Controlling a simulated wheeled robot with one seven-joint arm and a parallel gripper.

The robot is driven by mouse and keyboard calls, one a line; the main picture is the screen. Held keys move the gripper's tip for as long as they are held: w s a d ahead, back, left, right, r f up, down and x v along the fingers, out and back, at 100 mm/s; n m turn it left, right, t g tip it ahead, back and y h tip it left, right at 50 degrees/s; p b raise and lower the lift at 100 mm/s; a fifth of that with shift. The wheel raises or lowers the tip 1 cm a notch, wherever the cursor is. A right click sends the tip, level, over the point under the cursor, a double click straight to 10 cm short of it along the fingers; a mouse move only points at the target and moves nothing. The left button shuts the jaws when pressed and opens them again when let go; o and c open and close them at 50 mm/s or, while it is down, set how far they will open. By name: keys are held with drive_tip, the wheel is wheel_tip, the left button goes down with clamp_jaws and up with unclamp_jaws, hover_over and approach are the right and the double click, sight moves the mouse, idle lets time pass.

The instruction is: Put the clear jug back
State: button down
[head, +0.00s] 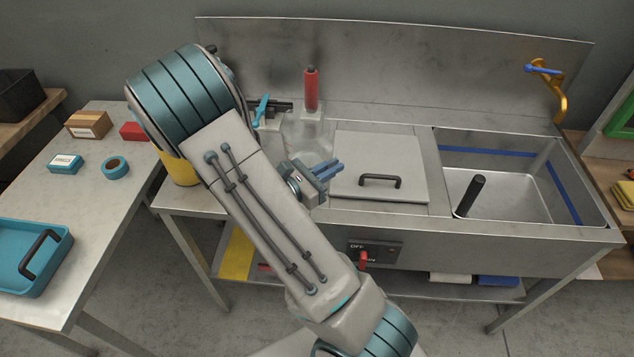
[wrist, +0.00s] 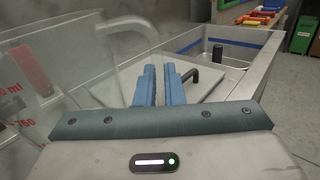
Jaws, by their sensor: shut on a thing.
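The clear jug (head: 306,132) is see-through and faint at the left part of the steel sink unit, in front of a red cylinder. In the wrist view the jug (wrist: 60,85) fills the left side, with red volume marks, and its handle (wrist: 128,24) curves over toward my fingers. My gripper (head: 328,168) has its blue fingers close together at the jug's right side. In the wrist view my gripper (wrist: 158,85) is shut on the jug handle. I cannot tell whether the jug's base touches the surface beneath it.
A lid with a black handle (head: 380,181) lies right of the jug. Further right is a sink basin (head: 515,180) with a black upright cylinder (head: 469,196). The red cylinder (head: 311,90) and a blue-handled fitting (head: 262,108) stand behind. A side table (head: 100,205) is left.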

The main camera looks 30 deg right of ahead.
drive_tip(key=w+f, duration=0.1)
drive_tip(key=w+a+b, duration=0.1)
drive_tip(key=w+f, duration=0.1)
drive_tip(key=w, duration=0.1)
drive_tip(key=shift+a+f, duration=0.2)
drive_tip(key=shift+f, duration=0.15)
wheel_tip(320, 180, down, 4)
drive_tip(key=b, duration=0.4)
drive_tip(key=c, duration=2)
unclamp_jaws()
drive_tip(key=shift+f, duration=0.15)
drive_tip(key=o, duration=0.5)
drive_tip(key=shift+c, duration=0.2)
